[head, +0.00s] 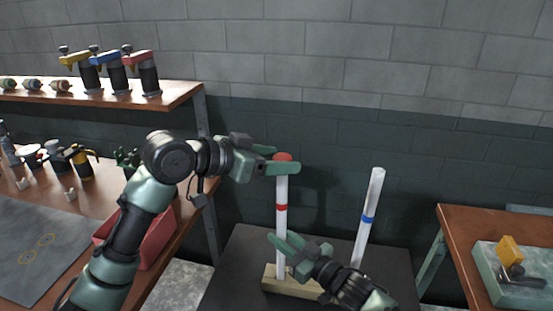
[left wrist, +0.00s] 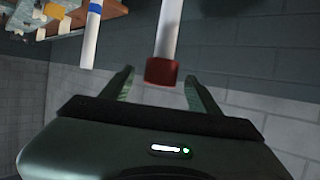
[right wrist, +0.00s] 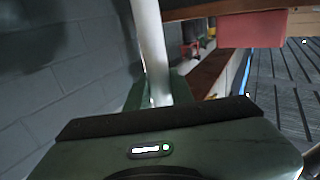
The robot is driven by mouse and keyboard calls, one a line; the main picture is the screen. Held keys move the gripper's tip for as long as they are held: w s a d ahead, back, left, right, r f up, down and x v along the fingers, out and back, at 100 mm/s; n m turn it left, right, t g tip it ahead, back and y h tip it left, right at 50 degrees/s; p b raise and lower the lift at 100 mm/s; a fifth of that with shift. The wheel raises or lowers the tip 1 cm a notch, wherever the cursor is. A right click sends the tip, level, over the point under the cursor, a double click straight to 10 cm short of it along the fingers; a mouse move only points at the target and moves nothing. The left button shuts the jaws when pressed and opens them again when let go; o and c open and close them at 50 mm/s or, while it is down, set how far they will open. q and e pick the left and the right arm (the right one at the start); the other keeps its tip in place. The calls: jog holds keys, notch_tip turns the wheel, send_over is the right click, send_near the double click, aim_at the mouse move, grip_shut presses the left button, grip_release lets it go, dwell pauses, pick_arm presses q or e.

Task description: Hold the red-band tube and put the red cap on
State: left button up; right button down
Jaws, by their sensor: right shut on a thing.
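The white tube with a red band (head: 281,223) stands upright in a wooden block (head: 282,285). The red cap (head: 283,156) sits on the tube's top end; it also shows in the left wrist view (left wrist: 161,73). My left gripper (head: 285,161) is open at the cap, with a finger on either side and gaps visible between fingers and cap. My right gripper (head: 281,248) is shut on the lower part of the red-band tube, below the band. In the right wrist view the tube (right wrist: 150,45) runs between the fingers.
A white tube with a blue band (head: 369,215) leans slightly at the right of the red-band tube. The dark table (head: 235,275) is otherwise mostly bare. A workbench with a red bin (head: 152,243) is at left, and another bench with a tray (head: 490,262) at right.

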pick_arm(q)
jog(key=v, duration=1.2)
dwell(0.7)
pick_arm(e)
jog(key=c, duration=1.1)
grip_release()
jog(key=shift+c, duration=0.2)
jog(key=v, duration=1.2)
